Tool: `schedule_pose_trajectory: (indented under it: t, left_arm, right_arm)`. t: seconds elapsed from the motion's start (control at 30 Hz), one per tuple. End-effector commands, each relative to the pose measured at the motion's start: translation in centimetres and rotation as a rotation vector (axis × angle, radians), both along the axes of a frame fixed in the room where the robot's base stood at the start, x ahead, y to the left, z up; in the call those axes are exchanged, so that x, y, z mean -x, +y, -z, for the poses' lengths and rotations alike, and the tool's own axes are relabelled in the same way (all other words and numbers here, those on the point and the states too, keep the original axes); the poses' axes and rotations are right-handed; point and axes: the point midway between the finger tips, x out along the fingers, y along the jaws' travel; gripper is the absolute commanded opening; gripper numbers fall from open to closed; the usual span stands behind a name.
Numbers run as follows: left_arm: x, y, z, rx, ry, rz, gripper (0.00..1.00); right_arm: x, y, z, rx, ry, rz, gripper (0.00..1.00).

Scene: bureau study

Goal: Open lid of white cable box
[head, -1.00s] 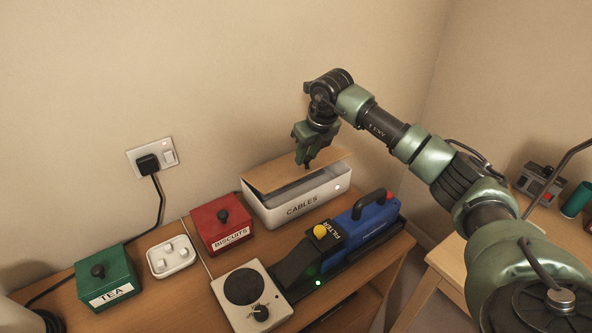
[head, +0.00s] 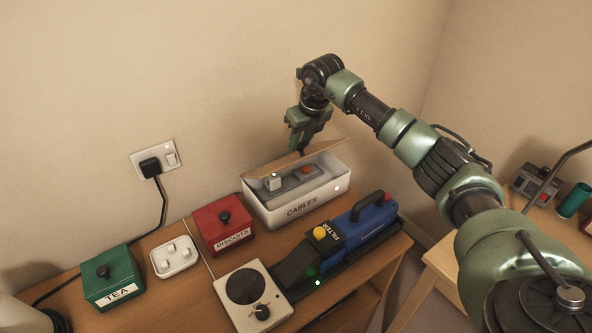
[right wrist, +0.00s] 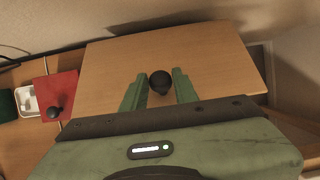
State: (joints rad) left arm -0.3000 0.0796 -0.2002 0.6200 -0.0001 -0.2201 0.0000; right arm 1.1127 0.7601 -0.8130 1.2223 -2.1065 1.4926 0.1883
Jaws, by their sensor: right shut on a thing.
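The white cable box (head: 326,199), labelled CABLES, stands on the desk against the wall. Its wooden lid (head: 265,166) is tilted up along the back, so the front of the box is open and its inside shows. My right gripper (head: 302,151) is above the lid at the box's back. In the right wrist view, the lid (right wrist: 215,70) fills the middle and its dark round knob (right wrist: 160,82) sits between my right gripper's fingers (right wrist: 158,76), which are shut on it. My left gripper is not in view.
Small items, one whitish (head: 273,182) and one with orange (head: 306,170), lie inside the box. A blue filter unit (head: 364,226) stands close in front. A red biscuits tin (head: 223,226) is at the box's left. The wall is close behind.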

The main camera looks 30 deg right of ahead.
Motion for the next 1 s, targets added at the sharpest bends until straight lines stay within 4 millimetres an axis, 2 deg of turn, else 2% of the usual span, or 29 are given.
schedule_pose_trajectory:
  t: [0.3, 0.63, 1.0]
  left_arm:
    - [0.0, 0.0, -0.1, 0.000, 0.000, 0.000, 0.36]
    - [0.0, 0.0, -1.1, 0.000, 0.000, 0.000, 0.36]
    - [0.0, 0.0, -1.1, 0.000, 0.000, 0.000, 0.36]
  right_arm:
    - [-0.3, 0.0, -0.4, 0.000, -0.006, 0.000, 0.03]
    - [-2.2, 0.2, -1.7, -0.001, -0.007, 0.000, 0.03]
    - [-2.4, 0.2, -1.8, -0.001, -0.007, 0.000, 0.03]
